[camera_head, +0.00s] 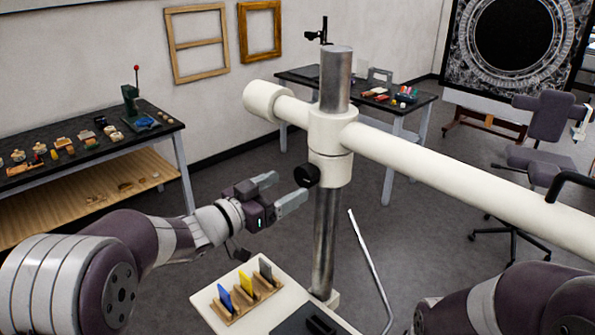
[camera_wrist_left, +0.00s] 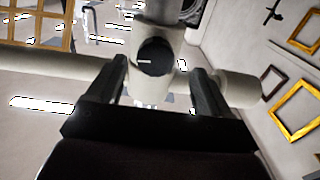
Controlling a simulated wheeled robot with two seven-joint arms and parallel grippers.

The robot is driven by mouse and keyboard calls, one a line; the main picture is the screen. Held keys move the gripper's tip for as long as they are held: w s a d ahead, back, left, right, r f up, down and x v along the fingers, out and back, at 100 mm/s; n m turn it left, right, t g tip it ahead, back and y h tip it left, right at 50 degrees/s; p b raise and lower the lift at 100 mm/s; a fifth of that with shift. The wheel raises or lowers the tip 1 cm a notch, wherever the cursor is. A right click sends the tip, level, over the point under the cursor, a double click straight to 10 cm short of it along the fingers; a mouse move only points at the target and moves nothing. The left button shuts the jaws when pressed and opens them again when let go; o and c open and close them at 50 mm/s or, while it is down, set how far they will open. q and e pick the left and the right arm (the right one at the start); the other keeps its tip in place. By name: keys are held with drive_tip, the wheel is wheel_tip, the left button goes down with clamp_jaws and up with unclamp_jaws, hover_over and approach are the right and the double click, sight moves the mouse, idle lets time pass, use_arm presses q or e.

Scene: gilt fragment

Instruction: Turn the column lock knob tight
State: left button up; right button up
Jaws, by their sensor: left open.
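The column lock knob (camera_head: 307,175) is a small round black knob on the left side of the white collar (camera_head: 330,165) on the steel column (camera_head: 326,235). In the left wrist view the knob (camera_wrist_left: 153,57) is a black disc with a short white line lying roughly level. My left gripper (camera_head: 290,186) is open and empty, its fingers pointing at the knob. In the left wrist view the knob appears between and just beyond the fingertips (camera_wrist_left: 158,70); I see no contact. My right arm shows at lower right, but its gripper is out of view.
A long white boom (camera_head: 460,180) crosses the column just above the knob, with a rounded end (camera_head: 262,101) at left. Below is a white board (camera_head: 205,301) with a wooden rack of coloured cards (camera_head: 246,290). A thin pale rod (camera_head: 368,260) slants right of the column.

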sight(301, 178)
use_arm(q)
drive_tip(key=p+x, duration=0.1)
drive_tip(key=x, duration=0.3)
drive_tip(key=shift+d+r, duration=0.2)
drive_tip(key=shift+d, duration=0.5)
drive_tip(key=shift+w+a+f, duration=0.15)
drive_tip(key=shift+w+a, duration=0.1)
drive_tip(key=shift+c, duration=0.4)
drive_tip(key=c, duration=1)
drive_tip(key=shift+o, duration=0.2)
drive_tip(key=shift+s+d, duration=0.1)
drive_tip(key=shift+d, duration=0.05)
